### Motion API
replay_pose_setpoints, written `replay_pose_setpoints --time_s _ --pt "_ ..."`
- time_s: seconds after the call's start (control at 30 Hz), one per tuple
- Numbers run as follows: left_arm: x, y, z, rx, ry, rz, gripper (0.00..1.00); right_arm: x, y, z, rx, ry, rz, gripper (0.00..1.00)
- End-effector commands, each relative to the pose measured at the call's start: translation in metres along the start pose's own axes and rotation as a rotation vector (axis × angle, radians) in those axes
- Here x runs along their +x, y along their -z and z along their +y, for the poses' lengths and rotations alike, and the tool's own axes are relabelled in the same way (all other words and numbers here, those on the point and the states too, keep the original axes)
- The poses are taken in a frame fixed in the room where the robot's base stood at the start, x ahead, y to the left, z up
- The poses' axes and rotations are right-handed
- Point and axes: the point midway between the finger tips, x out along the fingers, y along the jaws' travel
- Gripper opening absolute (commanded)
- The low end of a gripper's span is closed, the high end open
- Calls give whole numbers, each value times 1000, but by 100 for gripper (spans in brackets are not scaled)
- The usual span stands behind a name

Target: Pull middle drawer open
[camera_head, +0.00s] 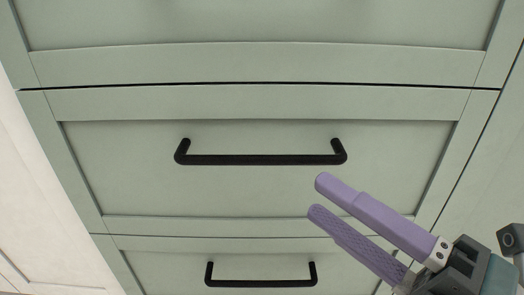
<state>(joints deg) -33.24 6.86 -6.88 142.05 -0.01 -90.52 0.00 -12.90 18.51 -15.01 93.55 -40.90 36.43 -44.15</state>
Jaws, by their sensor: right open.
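A pale green cabinet fills the view, with drawers stacked one above another. The middle drawer (250,190) is shut, with its front flush with the frame. Its black bar handle (262,160) runs level across the upper part of its front. My right gripper (317,197) has two purple fingers and comes in from the lower right. It is open and empty, with its fingertips below the right end of the middle handle in the picture, apart from it. My left gripper is not in view.
The drawer above (260,62) is shut, and only its lower part shows. The lower drawer (160,272) is shut, with its own black handle (261,282) left of my right gripper. A white panelled surface (40,220) lies at the left.

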Motion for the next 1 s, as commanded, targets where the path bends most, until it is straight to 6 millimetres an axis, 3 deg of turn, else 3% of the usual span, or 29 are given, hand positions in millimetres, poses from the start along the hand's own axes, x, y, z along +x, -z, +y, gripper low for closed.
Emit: replay_pose_setpoints --time_s 0.17,0.4,0.6,1.0 --pt "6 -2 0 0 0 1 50 16 1 -2 -5 -6 7 45" --pt "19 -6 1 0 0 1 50 62 1 -2 -5 -6 6 45" --pt "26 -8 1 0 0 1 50 90 1 -2 -2 -3 4 45" --pt "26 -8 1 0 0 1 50 99 1 0 -3 -1 3 44"
